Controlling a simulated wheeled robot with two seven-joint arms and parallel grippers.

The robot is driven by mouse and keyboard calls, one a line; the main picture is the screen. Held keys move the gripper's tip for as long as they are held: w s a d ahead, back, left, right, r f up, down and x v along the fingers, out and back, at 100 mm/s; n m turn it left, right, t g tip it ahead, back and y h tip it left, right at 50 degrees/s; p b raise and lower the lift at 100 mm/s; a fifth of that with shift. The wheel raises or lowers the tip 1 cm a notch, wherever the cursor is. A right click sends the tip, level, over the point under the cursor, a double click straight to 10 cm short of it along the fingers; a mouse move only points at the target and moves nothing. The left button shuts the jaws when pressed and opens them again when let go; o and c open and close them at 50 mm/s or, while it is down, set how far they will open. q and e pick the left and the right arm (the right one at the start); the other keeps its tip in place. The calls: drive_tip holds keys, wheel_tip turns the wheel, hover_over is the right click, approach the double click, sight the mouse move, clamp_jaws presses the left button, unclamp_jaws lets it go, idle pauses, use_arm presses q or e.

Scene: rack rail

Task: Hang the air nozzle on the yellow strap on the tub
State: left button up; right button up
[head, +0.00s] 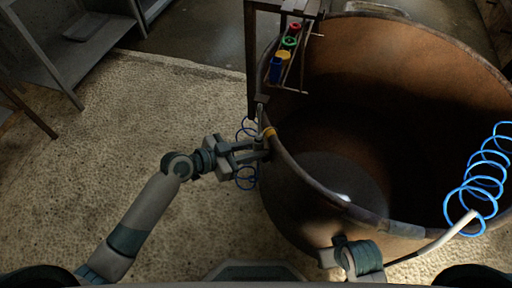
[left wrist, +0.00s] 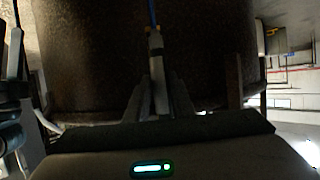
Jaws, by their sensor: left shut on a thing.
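The tub (head: 300,185) is a large brown round vessel filling the right of the head view. The yellow strap (head: 269,132) is a small yellow patch on its left rim. My left gripper (head: 262,150) is at the outside of that rim, just below the strap. It is shut on the grey air nozzle (head: 259,112). In the left wrist view the nozzle (left wrist: 157,75) stands upright between the fingers, with a blue hose at its top. Whether nozzle and strap touch is hidden. My right arm shows at bottom; its fingertips cannot be made out.
A blue coiled hose (head: 246,178) hangs behind the left gripper. A pale wand (head: 435,240) with another blue coil (head: 480,185) crosses the tub's near right rim. A dark frame with coloured items (head: 282,62) stands at the far left rim. Floor left is clear.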

use_arm(q)
drive_tip(key=shift+f, duration=0.25)
use_arm(e)
drive_tip(key=shift+f, duration=0.25)
use_arm(q)
drive_tip(key=o, duration=1)
drive_tip(key=shift+c, duration=0.2)
use_arm(e)
drive_tip(key=shift+a+r, duration=0.1)
use_arm(q)
drive_tip(key=shift+s+a+r, duration=0.1)
drive_tip(key=shift+s+a, duration=0.05)
drive_tip(key=shift+a, duration=0.25)
drive_tip(key=b+v, duration=0.1)
drive_tip(key=v, duration=1.5)
drive_tip(key=shift+s+r, duration=0.15)
drive_tip(key=shift+s, duration=0.05)
use_arm(e)
drive_tip(key=w+a+r+t+y, duration=0.1)
drive_tip(key=w+a+r+t, duration=0.2)
drive_tip(key=a+r, duration=0.1)
drive_tip(key=shift+a+r+y, duration=0.2)
drive_tip(key=shift+a+y, duration=0.2)
